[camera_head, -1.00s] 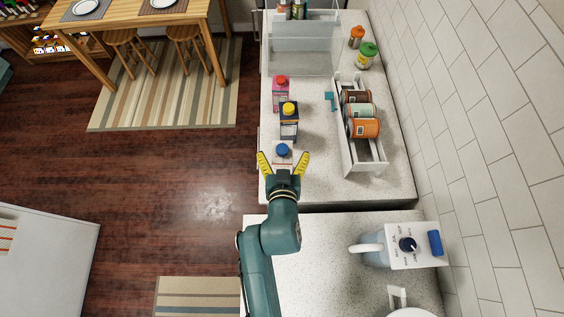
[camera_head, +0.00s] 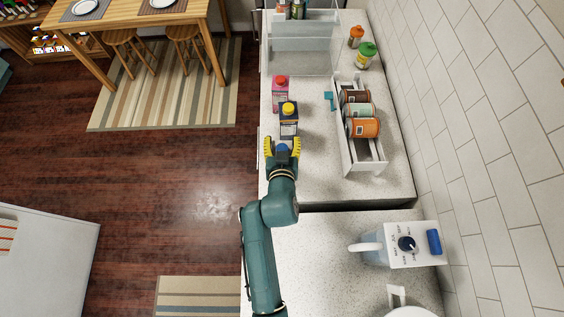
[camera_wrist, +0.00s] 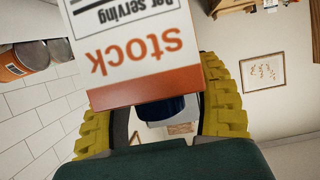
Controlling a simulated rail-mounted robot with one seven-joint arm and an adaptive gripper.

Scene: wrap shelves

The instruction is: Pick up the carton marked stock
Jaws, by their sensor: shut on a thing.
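The carton marked stock (camera_wrist: 140,50) fills the upper middle of the wrist view, white with an orange band and its lettering upside down. Its blue cap (camera_wrist: 163,108) shows below the band. In the head view the blue cap (camera_head: 282,148) shows between the yellow fingers, with most of the carton hidden by my gripper. My gripper (camera_head: 282,146) is shut on the carton, one finger on each side. I cannot tell whether the carton rests on the counter.
A dark carton with a yellow cap (camera_head: 288,119) stands just beyond my gripper, and a pink carton (camera_head: 280,93) behind it. A white tray (camera_head: 367,168) with several jars lies to the right. A blender (camera_head: 374,249) stands on the nearer counter.

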